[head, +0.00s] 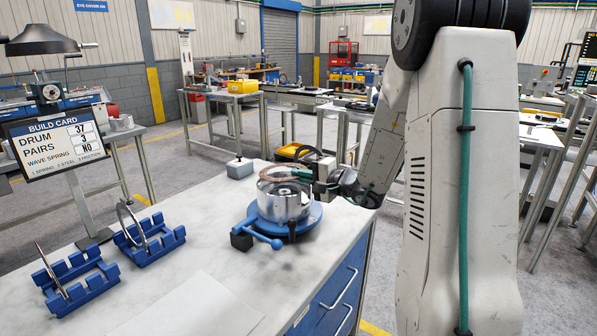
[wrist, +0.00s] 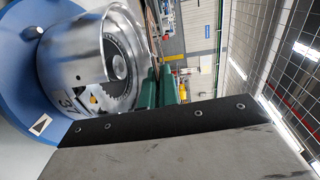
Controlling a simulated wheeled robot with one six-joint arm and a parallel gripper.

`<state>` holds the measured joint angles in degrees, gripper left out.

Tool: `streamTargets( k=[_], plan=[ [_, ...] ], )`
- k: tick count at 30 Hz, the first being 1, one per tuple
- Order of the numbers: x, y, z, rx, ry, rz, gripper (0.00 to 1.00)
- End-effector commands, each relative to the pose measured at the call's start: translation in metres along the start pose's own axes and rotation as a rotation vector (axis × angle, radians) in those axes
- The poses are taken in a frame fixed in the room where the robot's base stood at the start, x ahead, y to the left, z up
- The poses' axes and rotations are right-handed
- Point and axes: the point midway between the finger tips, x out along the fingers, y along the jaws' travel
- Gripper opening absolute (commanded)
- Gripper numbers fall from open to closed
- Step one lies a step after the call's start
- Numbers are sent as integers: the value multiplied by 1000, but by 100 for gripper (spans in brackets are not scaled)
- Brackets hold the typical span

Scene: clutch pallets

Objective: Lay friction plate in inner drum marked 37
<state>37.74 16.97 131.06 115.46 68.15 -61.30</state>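The silvery inner drum (head: 283,202) stands upright, open at the top, in a blue round fixture on the bench. In the wrist view the drum (wrist: 70,52) shows its toothed inside with a central hub and part of a marking on its wall, with a "3" readable. My gripper (head: 318,180) is at the drum's right upper edge. Its green fingers (wrist: 160,88) are shut on a thin brown friction plate (head: 300,173), which reaches over the drum's mouth. The plate (wrist: 153,22) shows almost edge-on in the wrist view. I cannot tell whether it touches the rim.
The build card (head: 55,143) reads drum 37, 3, wave spring NO. Two blue racks stand at the left: the nearer rack (head: 92,292) and the farther rack (head: 165,243), each holding a thin upright plate. A blue-handled lever (head: 262,238) sticks out from the fixture. A grey box (head: 239,168) sits behind.

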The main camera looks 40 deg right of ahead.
Motion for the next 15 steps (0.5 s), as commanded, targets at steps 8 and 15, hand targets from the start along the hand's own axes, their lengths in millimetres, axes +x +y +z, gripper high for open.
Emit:
streamTargets(
  k=[8,15],
  plan=[
    [2,23,0,2,0,1,0],
    [4,42,0,3,-1,2,0]
  ],
)
